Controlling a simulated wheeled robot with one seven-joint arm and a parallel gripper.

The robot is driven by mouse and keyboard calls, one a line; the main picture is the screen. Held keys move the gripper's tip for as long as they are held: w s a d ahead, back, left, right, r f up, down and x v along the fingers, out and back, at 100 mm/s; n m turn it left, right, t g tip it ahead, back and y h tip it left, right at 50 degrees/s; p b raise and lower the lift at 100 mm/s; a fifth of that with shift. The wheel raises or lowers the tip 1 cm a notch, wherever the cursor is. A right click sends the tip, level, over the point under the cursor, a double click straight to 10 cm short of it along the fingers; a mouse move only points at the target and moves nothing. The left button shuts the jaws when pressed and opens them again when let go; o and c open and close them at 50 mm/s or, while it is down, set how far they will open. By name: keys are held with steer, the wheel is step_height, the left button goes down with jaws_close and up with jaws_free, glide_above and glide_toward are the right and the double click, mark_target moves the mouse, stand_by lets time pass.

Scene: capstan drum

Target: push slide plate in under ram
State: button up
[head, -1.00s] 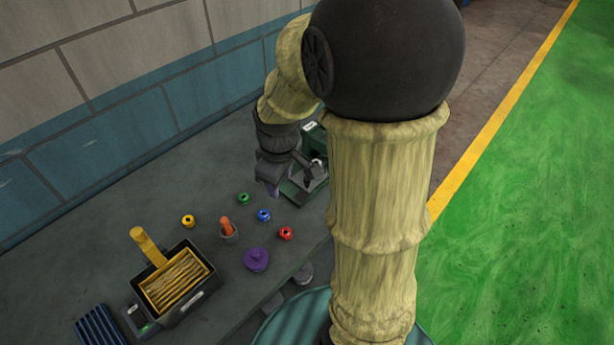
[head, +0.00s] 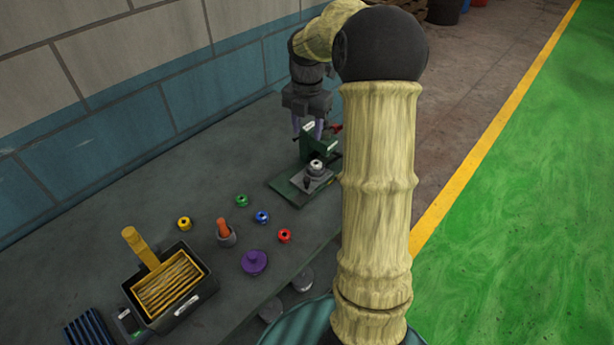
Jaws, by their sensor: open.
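The green press (head: 317,142) stands on the bench near its far end, partly behind my arm. Its green base (head: 284,186) reaches out toward the front left. The slide plate (head: 318,180), a dark grey block, sits on this base with a pale round metal part (head: 316,166) on top. The plate appears out in front of the press's upright body. The ram cannot be made out clearly. My gripper (head: 307,130) points down behind and left of the press, its two fingers apart with nothing seen between them. Whether it touches the press cannot be told.
A black box (head: 180,315) with a yellow-handled insert stands front left.

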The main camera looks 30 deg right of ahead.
mark_target(307, 179)
step_height(307, 179, down, 18)
steer(key=shift+r+p, duration=0.25)
steer(key=shift+p, duration=0.25)
stand_by(0.4)
jaws_close()
